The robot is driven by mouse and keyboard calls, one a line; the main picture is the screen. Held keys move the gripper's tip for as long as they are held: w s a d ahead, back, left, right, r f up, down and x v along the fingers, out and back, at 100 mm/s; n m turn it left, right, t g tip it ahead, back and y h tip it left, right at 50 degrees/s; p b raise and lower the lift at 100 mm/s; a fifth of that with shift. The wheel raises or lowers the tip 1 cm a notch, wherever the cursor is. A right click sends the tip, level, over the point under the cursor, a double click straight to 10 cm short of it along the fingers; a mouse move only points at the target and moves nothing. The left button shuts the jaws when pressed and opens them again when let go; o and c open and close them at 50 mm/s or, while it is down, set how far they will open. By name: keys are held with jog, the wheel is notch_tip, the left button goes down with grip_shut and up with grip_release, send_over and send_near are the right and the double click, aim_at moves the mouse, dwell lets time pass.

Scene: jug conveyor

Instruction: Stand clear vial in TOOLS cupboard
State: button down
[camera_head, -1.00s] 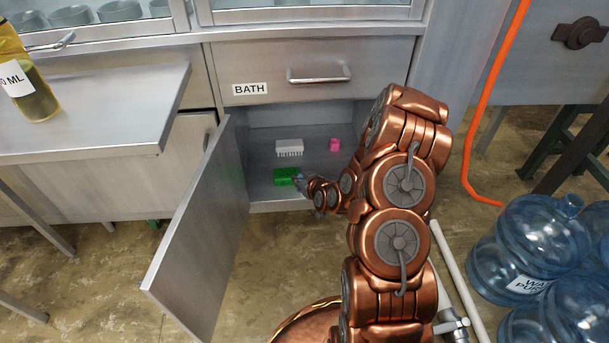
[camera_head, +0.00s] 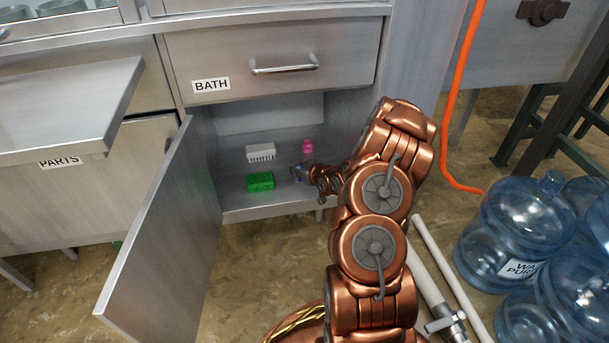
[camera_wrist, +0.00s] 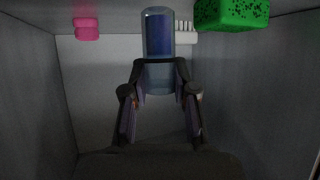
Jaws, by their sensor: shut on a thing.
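A clear vial (camera_wrist: 158,35) with a dark blue inside shows in the wrist view. My gripper (camera_wrist: 160,75) is shut on it, with one finger on each side of its lower part. In the head view my gripper (camera_head: 302,172) is inside the open cupboard (camera_head: 275,212) below the BATH drawer, to the right of a green sponge-like block (camera_head: 260,182). The vial is too small there to make out clearly. I cannot tell whether it touches the cupboard floor. No TOOLS label shows in these frames.
A white brush-like block (camera_head: 260,152) and a small pink object (camera_head: 308,146) stand farther back in the cupboard. The cupboard door (camera_head: 165,235) hangs open on the left. Large blue water jugs (camera_head: 520,215) stand on the floor at right.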

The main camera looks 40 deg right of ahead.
jog(key=d, duration=0.1)
jog(key=w+d, duration=0.1)
jog(key=d, duration=0.1)
jog(key=shift+w+d+f+b, duration=0.2)
jog(key=shift+d+f+b, duration=0.05)
jog(key=shift+b, duration=0.15)
jog(key=shift+f+b, duration=1.15)
jog(key=shift+f, duration=0.7)
jog(key=shift+r, duration=0.15)
jog(key=c, duration=0.9)
grip_release()
